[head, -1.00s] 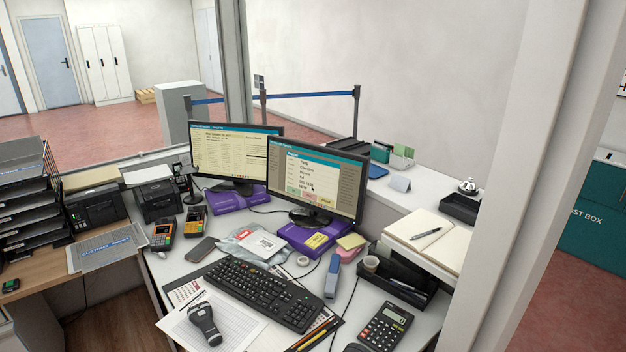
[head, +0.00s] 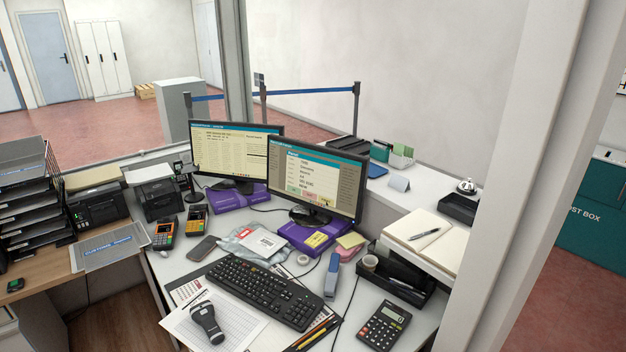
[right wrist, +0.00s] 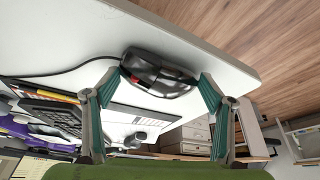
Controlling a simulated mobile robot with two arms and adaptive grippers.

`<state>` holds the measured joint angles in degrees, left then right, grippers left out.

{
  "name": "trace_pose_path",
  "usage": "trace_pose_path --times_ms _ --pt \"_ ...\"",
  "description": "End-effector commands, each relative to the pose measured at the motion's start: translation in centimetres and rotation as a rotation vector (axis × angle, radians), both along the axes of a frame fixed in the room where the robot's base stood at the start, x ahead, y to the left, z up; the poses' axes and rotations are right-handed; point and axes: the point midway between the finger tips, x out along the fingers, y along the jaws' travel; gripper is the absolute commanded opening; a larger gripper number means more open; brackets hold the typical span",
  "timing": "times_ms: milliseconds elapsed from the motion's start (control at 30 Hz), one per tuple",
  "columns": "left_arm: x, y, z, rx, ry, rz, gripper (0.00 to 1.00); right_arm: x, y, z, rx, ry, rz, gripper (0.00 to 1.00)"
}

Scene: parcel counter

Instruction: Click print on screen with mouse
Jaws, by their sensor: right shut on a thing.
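The black computer mouse (right wrist: 150,72) lies on the white desk in the right wrist view, near the desk's edge. My right gripper (right wrist: 162,84) is shut on it, one green-padded finger at each side. The right-hand monitor (head: 318,178) shows a dialog with lines of text and a row of green, pink and yellow buttons. The cursor is over the yellow button (head: 326,203) at the right end; its label is too small to read. The mouse and right gripper are not seen in the head view. My left gripper is in neither view.
A black keyboard (head: 264,292) lies before the monitors, with a barcode scanner (head: 207,322) on paper to its left. A calculator (head: 384,327) and a black tray (head: 397,282) stand to the right. The mouse cable (right wrist: 65,72) runs across the desk; bare desk surrounds the mouse.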

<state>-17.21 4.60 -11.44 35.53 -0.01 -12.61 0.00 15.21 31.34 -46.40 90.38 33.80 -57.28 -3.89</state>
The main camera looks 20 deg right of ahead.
Motion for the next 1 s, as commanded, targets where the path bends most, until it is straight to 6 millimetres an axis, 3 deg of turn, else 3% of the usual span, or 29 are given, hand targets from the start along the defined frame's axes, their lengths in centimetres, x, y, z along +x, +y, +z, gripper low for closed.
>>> trace_pose_path --times_ms 400,433,500,867,1000 --pt "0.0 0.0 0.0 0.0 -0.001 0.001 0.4 0.0 0.0 0.0 0.0 0.0 0.0 0.48" --pt "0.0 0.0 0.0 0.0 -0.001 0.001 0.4 0.0 0.0 0.0 0.0 0.0 0.0 0.83" --pt "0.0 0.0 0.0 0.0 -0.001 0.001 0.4 0.0 0.0 0.0 0.0 0.0 0.0 0.94" --pt "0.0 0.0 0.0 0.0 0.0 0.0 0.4 0.0 -0.1 0.1 -0.001 0.001 0.0 0.94" --pt "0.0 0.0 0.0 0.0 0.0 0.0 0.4 -0.3 -0.4 1.3 0.0 -0.001 0.0 0.94"
